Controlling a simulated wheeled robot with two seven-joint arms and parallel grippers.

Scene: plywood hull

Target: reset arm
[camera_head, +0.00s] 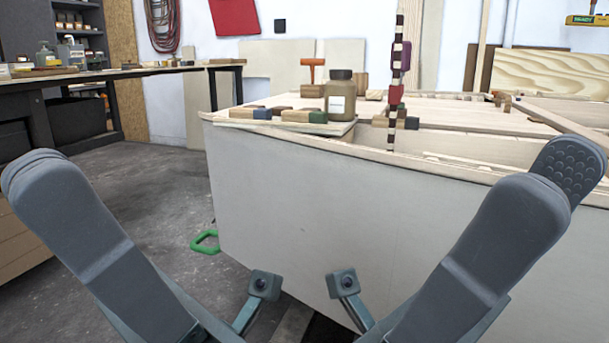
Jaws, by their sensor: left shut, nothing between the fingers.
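My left gripper (38,168) reaches up from the bottom at the left of the head view. Its two grey fingers lie together and hold nothing. My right gripper (556,174) is raised at the right, in front of the plywood hull. Its fingers stand apart, the dotted pad of the far finger shows, and I see nothing between them. Both grippers are in the foreground, well apart from each other. The lower parts of both arms run out of the picture at the bottom.
The pale hull (290,200) fills the middle and right. On its top stand a brown jar (340,98), an orange-handled tool (313,68), wooden blocks and a striped upright stick (396,75). A green piece (205,241) lies on the floor. A dark workbench (110,74) stands back left.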

